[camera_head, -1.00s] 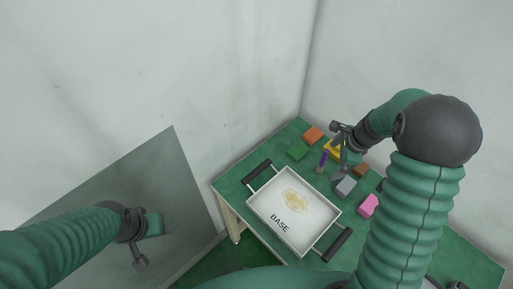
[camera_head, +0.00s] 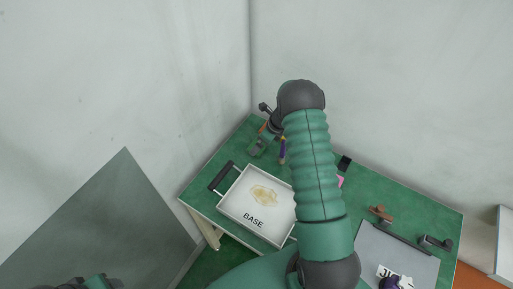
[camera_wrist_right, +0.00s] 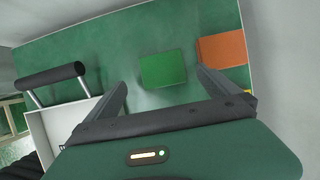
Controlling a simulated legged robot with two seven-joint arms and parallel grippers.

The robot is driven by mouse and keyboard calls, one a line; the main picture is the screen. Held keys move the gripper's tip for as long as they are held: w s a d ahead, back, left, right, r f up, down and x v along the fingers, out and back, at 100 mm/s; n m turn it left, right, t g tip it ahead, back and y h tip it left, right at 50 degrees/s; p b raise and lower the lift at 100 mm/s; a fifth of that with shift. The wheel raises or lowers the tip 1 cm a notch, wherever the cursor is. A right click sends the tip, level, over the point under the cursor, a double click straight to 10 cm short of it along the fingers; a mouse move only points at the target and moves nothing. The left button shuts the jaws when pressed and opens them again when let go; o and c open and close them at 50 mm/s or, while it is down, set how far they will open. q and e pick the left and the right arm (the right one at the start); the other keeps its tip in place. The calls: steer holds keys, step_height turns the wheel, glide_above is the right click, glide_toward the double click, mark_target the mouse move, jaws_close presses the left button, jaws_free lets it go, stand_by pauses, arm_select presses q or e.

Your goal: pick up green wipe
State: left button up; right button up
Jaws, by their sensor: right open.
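The green wipe (camera_wrist_right: 163,69) is a flat green rectangle lying on the green table in the right wrist view. My right gripper (camera_wrist_right: 161,80) is open, with one finger on each side of the wipe in that picture; nothing is held. I cannot tell how high the fingers are above the wipe. In the head view the right gripper (camera_head: 264,122) is over the far left corner of the table, mostly hidden by my arm. Only a small part of my left arm's end shows at the bottom left edge there; its jaws cannot be made out.
An orange block (camera_wrist_right: 222,48) lies right of the wipe. A white tray marked BASE (camera_head: 232,208) with dark handles stands at the table's left; its corner and handle (camera_wrist_right: 50,82) show in the wrist view. A grey panel (camera_head: 372,250) lies at the right. Walls stand behind the table.

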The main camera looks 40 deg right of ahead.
steer(key=x, duration=0.5)
steer(key=shift+d+f+p, duration=0.1)
steer(key=shift+d+p, duration=0.1)
steer(key=shift+p, duration=0.1)
steer(key=shift+s, duration=0.1)
steer(key=c, duration=1.5)
step_height(320, 180, up, 10)
